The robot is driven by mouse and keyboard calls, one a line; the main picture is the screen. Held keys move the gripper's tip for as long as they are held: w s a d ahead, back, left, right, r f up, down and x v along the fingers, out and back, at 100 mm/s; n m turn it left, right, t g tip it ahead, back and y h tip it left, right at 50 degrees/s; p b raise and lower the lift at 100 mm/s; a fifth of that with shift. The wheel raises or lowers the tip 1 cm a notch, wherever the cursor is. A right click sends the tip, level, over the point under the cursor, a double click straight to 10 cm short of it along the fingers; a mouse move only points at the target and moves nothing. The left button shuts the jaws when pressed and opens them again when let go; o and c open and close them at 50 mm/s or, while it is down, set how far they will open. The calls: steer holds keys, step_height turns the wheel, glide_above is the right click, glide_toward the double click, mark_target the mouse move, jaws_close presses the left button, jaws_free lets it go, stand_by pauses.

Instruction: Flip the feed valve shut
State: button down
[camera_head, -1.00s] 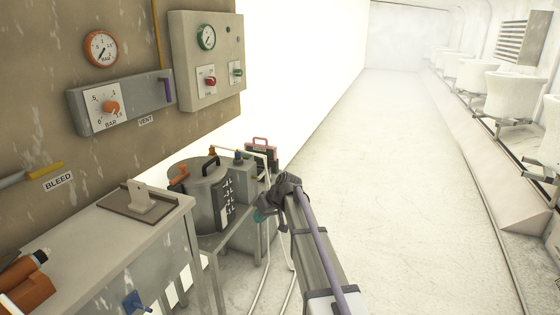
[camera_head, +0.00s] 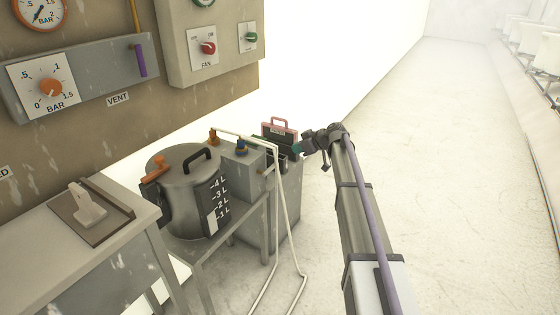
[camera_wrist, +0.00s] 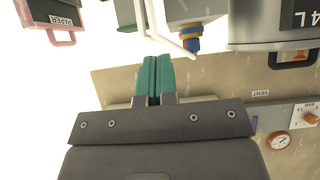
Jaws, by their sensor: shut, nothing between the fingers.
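No label in view reads feed, so I cannot tell for sure which part is the feed valve. A blue fitting (camera_head: 241,146) and a brass-coloured fitting (camera_head: 213,137) stand on the grey box beside the pressure pot (camera_head: 190,205). Pale hoses run from there. The blue fitting, with an orange band, also shows in the wrist view (camera_wrist: 191,38). My gripper (camera_head: 297,147) has teal fingers and is to the right of the fittings, apart from them. In the wrist view its fingers (camera_wrist: 154,62) are together and empty.
A pink-handled paper box (camera_head: 280,131) stands just behind my gripper. A purple lever (camera_head: 140,60) sits above the VENT label. A bench (camera_head: 105,240) with a plate and pale block is at left.

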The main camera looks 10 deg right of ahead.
mark_target(277, 162)
steer(key=b+x, duration=0.3)
steer(key=x, duration=0.1)
steer(key=d+f+b+x, duration=0.1)
steer(key=b+x, duration=0.2)
steer(key=x, duration=0.1)
steer(key=s+f+b+x, duration=0.1)
steer(key=b+x, duration=0.2)
steer(key=x, duration=0.2)
steer(key=shift+d+f+b, duration=0.2)
steer(key=shift+b, duration=0.15)
steer(key=shift+r, duration=0.15)
